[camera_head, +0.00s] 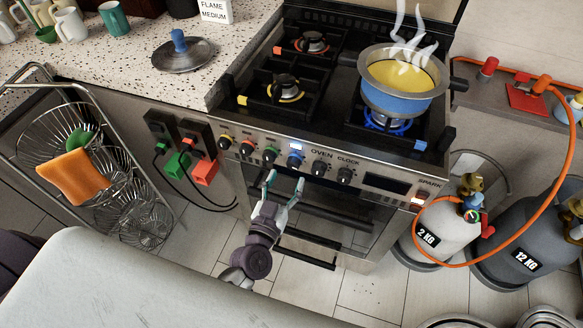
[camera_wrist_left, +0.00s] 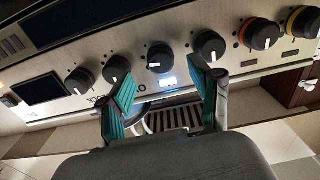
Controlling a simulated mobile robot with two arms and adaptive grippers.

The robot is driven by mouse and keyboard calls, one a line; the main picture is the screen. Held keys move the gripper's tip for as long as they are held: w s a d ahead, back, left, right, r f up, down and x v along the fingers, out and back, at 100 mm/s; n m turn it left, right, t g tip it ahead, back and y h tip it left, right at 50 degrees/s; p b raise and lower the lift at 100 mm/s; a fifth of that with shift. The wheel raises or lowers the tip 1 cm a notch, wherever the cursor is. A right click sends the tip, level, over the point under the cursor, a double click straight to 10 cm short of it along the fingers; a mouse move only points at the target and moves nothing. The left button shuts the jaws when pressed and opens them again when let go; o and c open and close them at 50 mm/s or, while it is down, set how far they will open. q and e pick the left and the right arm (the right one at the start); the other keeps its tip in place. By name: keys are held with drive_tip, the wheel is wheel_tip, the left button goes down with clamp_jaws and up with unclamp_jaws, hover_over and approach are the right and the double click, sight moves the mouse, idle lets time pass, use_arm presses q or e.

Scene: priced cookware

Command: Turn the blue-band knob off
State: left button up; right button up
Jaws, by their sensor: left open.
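The blue-band knob (camera_head: 295,159) is on the stove's front panel, under a bright blue-white light. My left gripper (camera_head: 285,181) is open and empty, just in front of and below the knob. In the left wrist view, its teal fingers (camera_wrist_left: 162,70) stand apart on either side of the knob's line, not visibly touching it. Blue flame (camera_head: 386,121) burns under a blue pot (camera_head: 398,103) of steaming yellow liquid. My right gripper is not in view.
Other knobs flank it: a green-band knob (camera_head: 270,155) on one side and a plain black knob (camera_head: 320,168) on the other. The oven handle (camera_head: 305,260) is below. Gas cylinders (camera_head: 440,232) with an orange hose stand right; a wire rack (camera_head: 85,165) stands left.

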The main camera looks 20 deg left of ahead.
sight(292, 168)
use_arm(q)
drive_tip(key=w, duration=0.2)
drive_tip(key=shift+w, duration=0.95)
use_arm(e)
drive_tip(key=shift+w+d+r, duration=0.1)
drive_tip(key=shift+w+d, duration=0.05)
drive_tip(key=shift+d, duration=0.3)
use_arm(q)
drive_tip(key=c, duration=1.1)
drive_tip(key=shift+c, duration=0.2)
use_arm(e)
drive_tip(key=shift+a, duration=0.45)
